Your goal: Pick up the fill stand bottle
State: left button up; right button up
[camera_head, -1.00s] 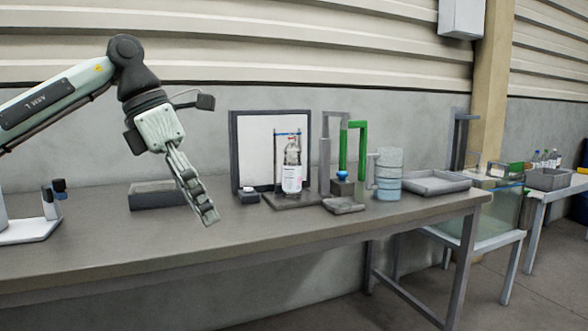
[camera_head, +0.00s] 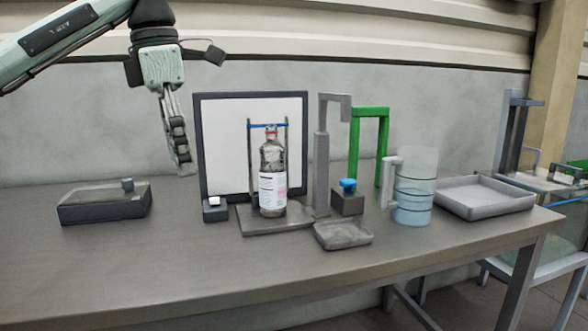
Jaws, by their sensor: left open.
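The fill stand bottle (camera_head: 271,178) is clear with a red top and a white and pink label. It stands upright on the dark base plate (camera_head: 244,220) of the fill stand, between two posts with a blue crossbar (camera_head: 262,126). A white panel in a dark frame (camera_head: 203,125) is behind it. My left gripper (camera_head: 184,168) is above the table, to the left of the bottle and apart from it, pointing down. It is open and holds nothing. My right gripper does not show.
A grey column with a spout (camera_head: 322,175), a green frame (camera_head: 384,145), a block with a blue knob (camera_head: 348,203) and a clear jug (camera_head: 413,205) stand right of the bottle. A shallow dish (camera_head: 343,235) lies in front. A grey tray (camera_head: 485,198) and a dark box (camera_head: 103,205) flank them.

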aim_at(272, 171)
jog(key=i+l, duration=0.65)
jog(key=i, duration=0.1)
